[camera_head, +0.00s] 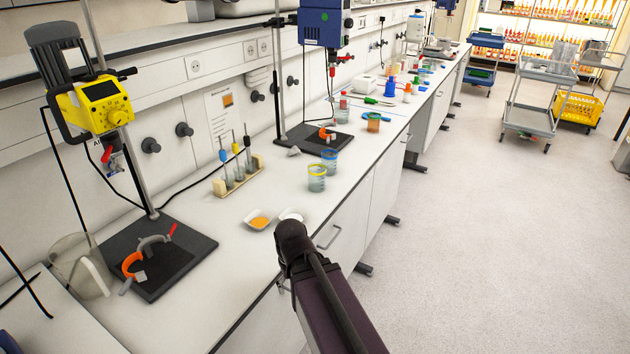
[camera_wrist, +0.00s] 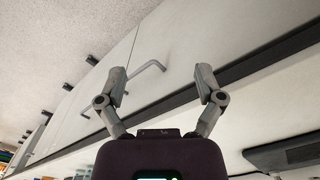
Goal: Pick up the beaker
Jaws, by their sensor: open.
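Several beakers stand on the long white bench in the head view. A large clear beaker (camera_head: 66,262) is at the near left. A beaker with a yellow rim (camera_head: 317,180) stands near the bench's front edge, with a blue-rimmed beaker (camera_head: 329,161) just behind it. A beaker with orange content (camera_head: 373,124) is farther back. I cannot tell which one the task names. My gripper (camera_wrist: 161,80) is open and empty in the wrist view, in front of the cabinet fronts and bench edge. No beaker shows between its fingers. In the head view only my arm shows, its fingers hidden.
A yellow stirrer (camera_head: 98,103) on a stand rises at the left. A tube rack (camera_head: 238,176) and a dish of orange powder (camera_head: 259,220) sit on the bench. A cabinet handle (camera_wrist: 150,67) juts out near my gripper. The floor (camera_head: 480,220) at right is clear; carts (camera_head: 532,118) stand beyond.

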